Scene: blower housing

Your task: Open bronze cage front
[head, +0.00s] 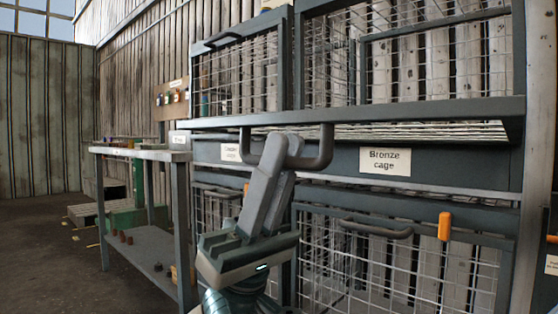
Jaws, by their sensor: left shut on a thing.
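The bronze cage front (430,110) is swung down and out to roughly level. I see it almost edge-on, with its mesh showing from below. Its dark bar handle (325,150) hangs under the near edge. My left gripper (276,150) comes up from below and is shut on this handle, covering part of it. The "Bronze cage" label (385,162) is on the beam beneath the front. The cage opening above shows wire mesh and dark frame bars. My right gripper is not in view.
Another upper cage front (235,75) at the left stands upright. Below is a lower cage front (400,265) with a handle and an orange latch (445,226). A workbench (135,155) stands at the left. Open floor lies left of it.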

